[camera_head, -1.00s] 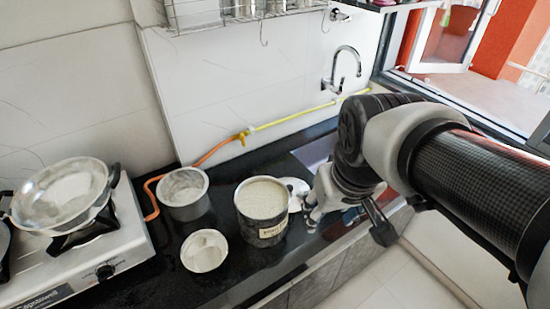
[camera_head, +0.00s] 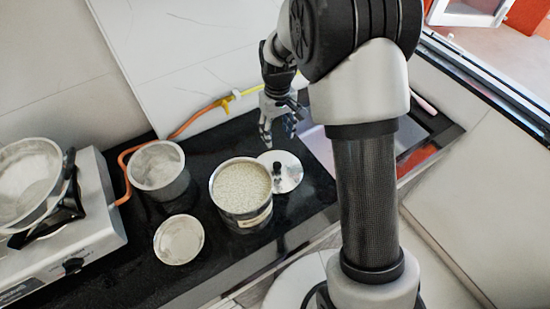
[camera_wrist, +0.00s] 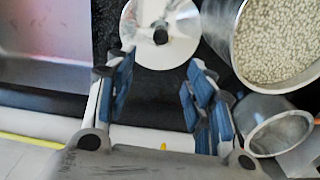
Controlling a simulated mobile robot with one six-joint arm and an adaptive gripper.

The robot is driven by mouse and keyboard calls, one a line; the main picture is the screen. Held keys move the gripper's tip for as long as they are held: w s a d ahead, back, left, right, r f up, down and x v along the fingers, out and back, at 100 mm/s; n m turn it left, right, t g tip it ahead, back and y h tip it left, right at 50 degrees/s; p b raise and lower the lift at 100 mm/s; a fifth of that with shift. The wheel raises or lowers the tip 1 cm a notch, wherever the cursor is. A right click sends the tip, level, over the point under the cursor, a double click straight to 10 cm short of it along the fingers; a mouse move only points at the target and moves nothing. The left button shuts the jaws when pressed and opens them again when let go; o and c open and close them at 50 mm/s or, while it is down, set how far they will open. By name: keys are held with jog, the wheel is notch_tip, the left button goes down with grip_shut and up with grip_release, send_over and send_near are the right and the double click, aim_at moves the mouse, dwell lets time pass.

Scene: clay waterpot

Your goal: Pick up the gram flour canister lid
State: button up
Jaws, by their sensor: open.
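The canister lid (camera_head: 287,173) is a round silver disc with a black knob, lying on the dark counter just right of the open canister (camera_head: 243,218), which is full of pale grain-like contents. In the wrist view the lid (camera_wrist: 160,52) lies beyond the fingertips, with its black knob roughly in line with the gap between them. My gripper (camera_head: 280,138) is open and empty, above the counter behind the lid. In the wrist view, the blue-padded fingers of my gripper (camera_wrist: 156,88) are spread apart. The canister (camera_wrist: 278,40) shows at the right there.
A metal pot (camera_head: 158,172) and a small pale bowl (camera_head: 179,240) stand left of the canister. A stove (camera_head: 70,235) with a pan (camera_head: 28,172) is at the far left. An orange and yellow hose (camera_head: 195,119) runs along the wall behind. The sink (camera_wrist: 45,45) lies beside the lid.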

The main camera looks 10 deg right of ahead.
aim_at(277, 164)
notch_tip(277, 164, down, 17)
jog(key=b, duration=0.5)
jog(key=shift+s+f+b, duration=0.1)
jog(key=shift+s+b, duration=0.05)
jog(key=shift+b, duration=0.15)
grip_shut()
dwell(0.3)
